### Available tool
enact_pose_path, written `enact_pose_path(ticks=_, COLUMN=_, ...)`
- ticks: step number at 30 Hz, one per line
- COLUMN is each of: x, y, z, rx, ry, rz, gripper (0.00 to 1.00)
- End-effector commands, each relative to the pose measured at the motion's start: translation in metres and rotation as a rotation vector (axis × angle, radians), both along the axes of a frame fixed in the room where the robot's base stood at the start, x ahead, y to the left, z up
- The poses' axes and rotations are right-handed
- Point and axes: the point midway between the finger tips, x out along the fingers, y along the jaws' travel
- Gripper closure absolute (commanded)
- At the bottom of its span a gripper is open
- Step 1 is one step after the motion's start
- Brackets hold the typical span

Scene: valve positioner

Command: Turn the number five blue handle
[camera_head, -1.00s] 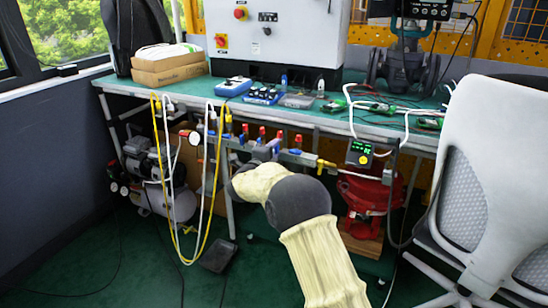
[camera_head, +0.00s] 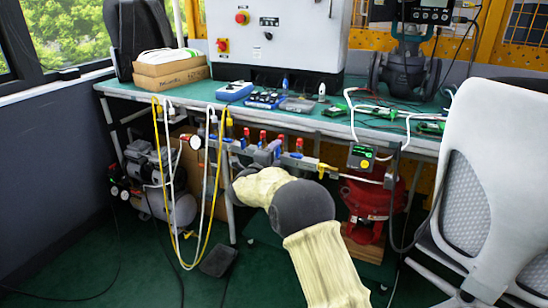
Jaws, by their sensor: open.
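A grey valve manifold (camera_head: 312,161) runs below the front edge of the bench. It carries several small red handles (camera_head: 299,144) along its top and small blue handles (camera_head: 297,155) lower down. No numbers are legible, so I cannot tell which blue handle is number five. My cream and dark arm reaches up from the bottom of the picture to the manifold's left-middle part. My gripper (camera_head: 252,158) is only partly visible there, close in front of the manifold, with its jaws open. The arm hides part of it, and contact with a handle cannot be made out.
The green bench (camera_head: 345,125) holds tools and a white cabinet (camera_head: 283,35). Yellow and white hoses (camera_head: 208,190) hang left of my arm, before a compressor (camera_head: 160,195). A red device (camera_head: 366,205) stands right of the arm. A white chair (camera_head: 492,180) fills the right side.

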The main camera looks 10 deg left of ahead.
Motion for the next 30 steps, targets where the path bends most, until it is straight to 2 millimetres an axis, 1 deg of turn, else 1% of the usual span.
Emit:
enact_pose_path(ticks=5, x=-0.006, y=0.002, z=0.001, rx=0.000, ry=0.000, rz=0.000, gripper=0.42)
enact_pose_path(ticks=8, x=-0.015, y=0.006, z=0.002, rx=-0.002, ry=0.002, rz=0.001, gripper=0.42)
enact_pose_path(ticks=11, x=-0.029, y=0.010, z=0.003, rx=-0.002, ry=0.001, rz=0.002, gripper=0.42)
enact_pose_path(ticks=30, x=-0.147, y=0.048, z=0.002, rx=-0.001, ry=0.002, rz=0.003, gripper=0.42)
